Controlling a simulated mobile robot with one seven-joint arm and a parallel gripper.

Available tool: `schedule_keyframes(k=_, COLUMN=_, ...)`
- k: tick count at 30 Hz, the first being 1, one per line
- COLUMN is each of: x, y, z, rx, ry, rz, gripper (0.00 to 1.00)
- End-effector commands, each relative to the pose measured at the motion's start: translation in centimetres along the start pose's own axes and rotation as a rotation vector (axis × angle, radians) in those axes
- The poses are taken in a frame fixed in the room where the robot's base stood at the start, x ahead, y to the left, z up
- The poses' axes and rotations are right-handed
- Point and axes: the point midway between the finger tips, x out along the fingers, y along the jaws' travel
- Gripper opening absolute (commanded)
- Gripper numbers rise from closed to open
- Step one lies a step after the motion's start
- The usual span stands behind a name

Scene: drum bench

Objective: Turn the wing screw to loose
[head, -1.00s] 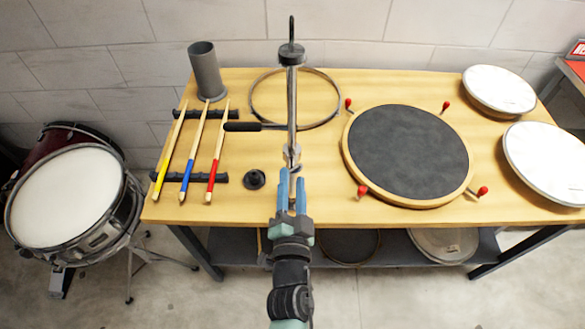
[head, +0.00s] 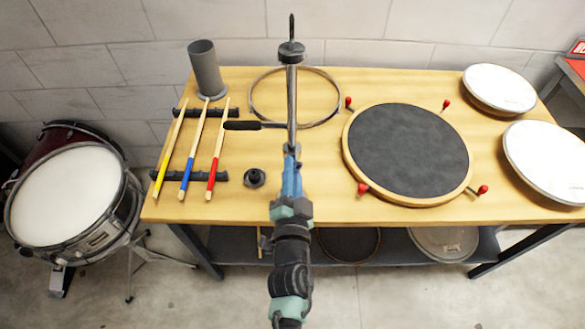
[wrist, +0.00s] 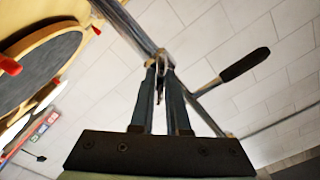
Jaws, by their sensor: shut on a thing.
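A metal stand (head: 291,105) rises upright at the front middle of the bench. The small silver wing screw (wrist: 161,62) sits on its post; in the head view my gripper mostly hides it. My gripper (head: 291,152) reaches in from the front, with its blue fingers at the post. In the wrist view my gripper (wrist: 161,72) is shut on the wing screw, one finger on each side. The screw's exact angle is hard to tell.
A rod with a black handle (head: 242,126) sticks out left from the stand. A black knob (head: 254,178) and several drumsticks (head: 189,160) lie to the left. A round practice pad (head: 408,150) with red-knobbed pegs lies to the right. A metal hoop (head: 335,95) lies behind.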

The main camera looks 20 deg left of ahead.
Motion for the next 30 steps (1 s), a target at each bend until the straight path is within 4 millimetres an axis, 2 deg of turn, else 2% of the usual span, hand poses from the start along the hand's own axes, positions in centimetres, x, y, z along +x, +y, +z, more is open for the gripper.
schedule_keyframes(k=7, x=-0.02, y=-0.02, z=-0.04, rx=-0.013, ry=0.0, rz=0.001, gripper=0.0)
schedule_keyframes(k=18, x=-0.01, y=-0.07, z=-0.02, rx=-0.15, ry=0.0, rz=0.0, gripper=0.0)
schedule_keyframes(k=26, x=-0.01, y=-0.04, z=0.01, rx=-0.153, ry=0.0, rz=0.0, gripper=0.0)
schedule_keyframes(k=27, x=-0.01, y=-0.04, z=0.01, rx=-0.152, ry=0.0, rz=0.0, gripper=0.17)
schedule_keyframes(k=30, x=-0.01, y=-0.04, z=0.01, rx=-0.152, ry=0.0, rz=0.0, gripper=0.35)
